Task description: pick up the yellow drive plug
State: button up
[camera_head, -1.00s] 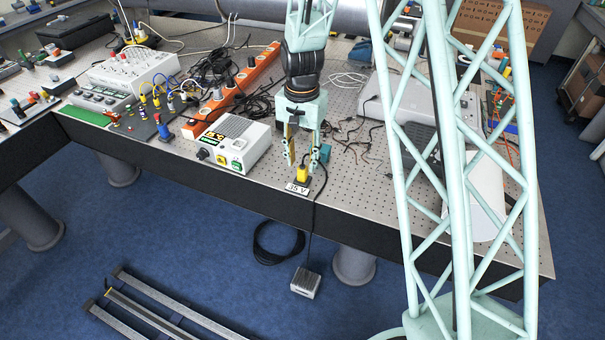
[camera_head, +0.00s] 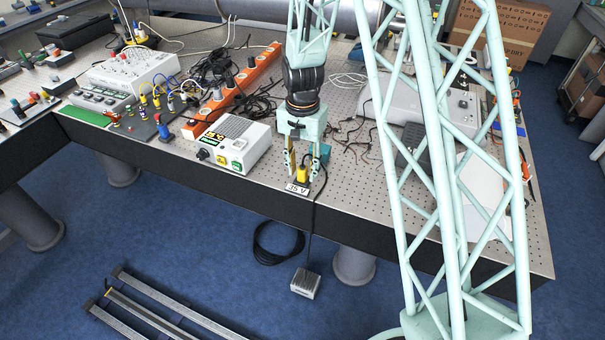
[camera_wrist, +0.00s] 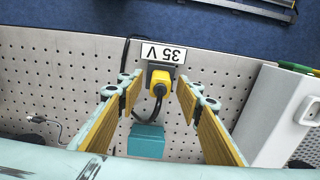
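The yellow drive plug (camera_head: 302,174) sits at the table's front edge, in a dark socket behind a white "35 V" label (camera_head: 297,188). In the wrist view the yellow plug (camera_wrist: 160,77) shows at the middle, with a black cable curving from it. My gripper (camera_head: 302,172) points down over the plug, with a finger on each side. In the wrist view my gripper's wood-coloured pads (camera_wrist: 157,88) are apart, with gaps on both sides of the plug. It is open and empty.
A teal block (camera_wrist: 146,141) stands close behind the plug. A white power box (camera_head: 234,143) is to the left, with an orange strip (camera_head: 240,85) beyond. Loose cables lie behind on the perforated table (camera_head: 345,180). A black cable hangs over the front edge.

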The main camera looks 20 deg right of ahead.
jog(key=shift+f, duration=0.8)
jog(key=shift+c, duration=0.9)
jog(key=c, duration=0.8)
